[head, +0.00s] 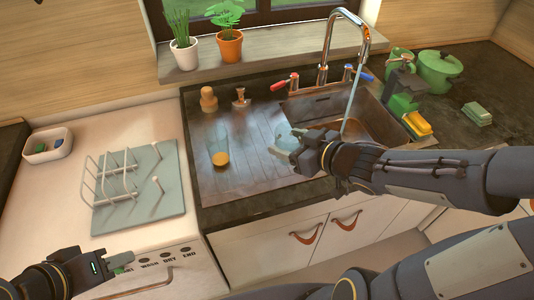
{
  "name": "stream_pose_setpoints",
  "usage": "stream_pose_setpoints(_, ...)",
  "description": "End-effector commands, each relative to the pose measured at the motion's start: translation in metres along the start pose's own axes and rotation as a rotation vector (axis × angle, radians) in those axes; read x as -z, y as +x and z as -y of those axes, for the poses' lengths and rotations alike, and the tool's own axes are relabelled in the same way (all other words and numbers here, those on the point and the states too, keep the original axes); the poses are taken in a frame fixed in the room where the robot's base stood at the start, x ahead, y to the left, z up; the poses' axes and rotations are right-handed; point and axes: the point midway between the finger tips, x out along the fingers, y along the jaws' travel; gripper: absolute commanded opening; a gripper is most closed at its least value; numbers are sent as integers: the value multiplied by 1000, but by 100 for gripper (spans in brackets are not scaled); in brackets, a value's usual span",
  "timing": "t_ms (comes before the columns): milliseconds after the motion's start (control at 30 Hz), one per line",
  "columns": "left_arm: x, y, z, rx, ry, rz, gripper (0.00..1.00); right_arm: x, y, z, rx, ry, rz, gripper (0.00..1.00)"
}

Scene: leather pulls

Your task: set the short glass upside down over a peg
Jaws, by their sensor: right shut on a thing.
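My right gripper (298,152) is at the front left edge of the sink, shut on a pale, clear glass (284,142), which looks like the short glass. The gripper hides part of it, so I cannot tell which way its mouth faces. A grey-blue drying mat (112,219) lies on the white top at left. It carries a wire rack (108,178) and upright pegs, such as one peg (158,189) at its right side; no glass is over these pegs. My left gripper (127,263) is low at left, in front of the white appliance; its finger gap is unclear.
A taller glass with orange contents (218,150) stands on the drainboard (250,178). The tap (335,45) runs water into the sink (372,120). A stopper-like wooden piece (208,98), sponges (417,123) and a green pot (439,70) stand around. A white tray (48,153) sits far left.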

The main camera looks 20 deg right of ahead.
Motion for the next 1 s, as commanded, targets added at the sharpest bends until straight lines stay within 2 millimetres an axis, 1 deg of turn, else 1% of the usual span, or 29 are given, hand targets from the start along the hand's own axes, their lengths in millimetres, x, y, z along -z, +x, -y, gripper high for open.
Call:
stream_pose_setpoints(33, -7, 13, 6, 0, 0, 0, 36, -8, 18, -2, 6, 1, -1, 34)
stream_pose_setpoints(200, -15, 30, 14, 0, 0, 0, 36, -9, 63, -10, 6, 3, -1, 34)
stream_pose_setpoints(233, -18, 36, 16, 0, 0, 0, 36, -16, 70, -11, 5, 4, 0, 34)
stream_pose_setpoints(300, -21, 42, 19, 0, 0, 0, 36, -23, 84, -13, 5, 2, 1, 34)
stream_pose_setpoints(400, -23, 46, 21, 0, 0, 0, 36, -28, 98, -16, 4, 1, 0, 34)
stream_pose_setpoints(567, -24, 48, 22, 0, 0, 0, 36, -31, 108, -18, 2, 0, -1, 34)
stream_pose_setpoints(700, -27, 54, 25, 0, 0, 0, 36, -42, 125, -20, 4, 1, 1, 34)
stream_pose_setpoints(833, -28, 56, 26, 0, 0, 0, 36, -58, 131, -20, 3, 1, 1, 34)
stream_pose_setpoints(900, -29, 57, 26, 0, 0, 0, 36, -62, 132, -21, 1, 0, 0, 34)
stream_pose_setpoints(1000, -28, 56, 26, 0, 0, 0, 36, -63, 132, -21, 0, -1, -2, 34)
